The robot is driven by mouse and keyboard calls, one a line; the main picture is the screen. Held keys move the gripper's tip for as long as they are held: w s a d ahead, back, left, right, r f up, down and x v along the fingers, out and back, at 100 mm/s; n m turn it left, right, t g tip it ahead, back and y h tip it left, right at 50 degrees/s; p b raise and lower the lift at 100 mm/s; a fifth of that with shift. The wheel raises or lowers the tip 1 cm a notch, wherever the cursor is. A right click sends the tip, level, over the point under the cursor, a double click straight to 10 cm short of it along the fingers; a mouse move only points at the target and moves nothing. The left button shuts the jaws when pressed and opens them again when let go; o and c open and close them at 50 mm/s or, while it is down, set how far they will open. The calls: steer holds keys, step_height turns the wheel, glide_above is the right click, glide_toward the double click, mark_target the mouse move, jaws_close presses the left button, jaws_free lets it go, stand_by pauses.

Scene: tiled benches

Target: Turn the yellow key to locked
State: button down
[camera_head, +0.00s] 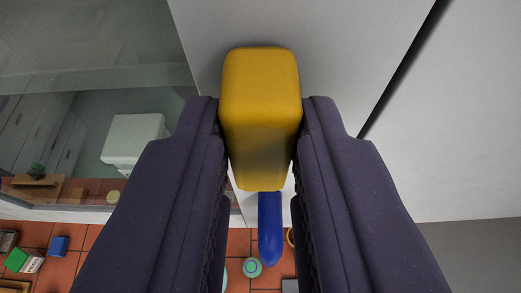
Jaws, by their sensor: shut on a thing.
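The yellow key (261,100) is a rounded block in the upper middle of the head camera view, in front of a white panel. My gripper (261,150) has one dark finger on each side of the key and is shut on it. A blue rounded bar (270,228) shows below the key, between the fingers, pointing down in the picture. Where the key joins the panel is hidden, and I see no lock markings.
A white panel (370,30) with a dark slanting seam lies behind the key. A glass pane (90,60) is at the left. Below is a red tiled surface with a blue block (59,245), a green block (17,259) and a round green-topped thing (252,267).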

steer(key=m+y+b, duration=0.1)
steer(key=b, duration=0.1)
steer(key=m+y+b, duration=0.1)
steer(key=b, duration=0.1)
steer(key=shift+d+f+m, duration=0.2)
steer(key=shift+d+m, duration=0.05)
steer(key=shift+m, duration=0.05)
steer(key=m+b, duration=0.1)
steer(key=m+y+b, duration=0.2)
steer(key=shift+d+f+t, duration=0.15)
steer(key=shift+d+t, duration=0.1)
steer(key=shift+t, duration=0.05)
steer(key=m+b, duration=0.1)
steer(key=m+y+b, duration=0.1)
steer(key=m, duration=0.1)
steer(key=m+t+y+b, duration=0.1)
steer(key=shift+d+f+b, duration=0.2)
steer(key=shift+f+b, duration=0.1)
steer(key=shift+b, duration=0.05)
steer(key=shift+f+m+t+y+b, duration=0.1)
steer(key=shift+m+t+y+b, duration=0.5)
steer(key=shift+m+b, duration=0.9)
steer(key=shift+m+p, duration=0.3)
steer(key=shift+m, duration=0.2)
steer(key=c, duration=1)
jaws_free()
steer(key=shift+o, duration=0.2)
steer(key=shift+d, duration=0.1)
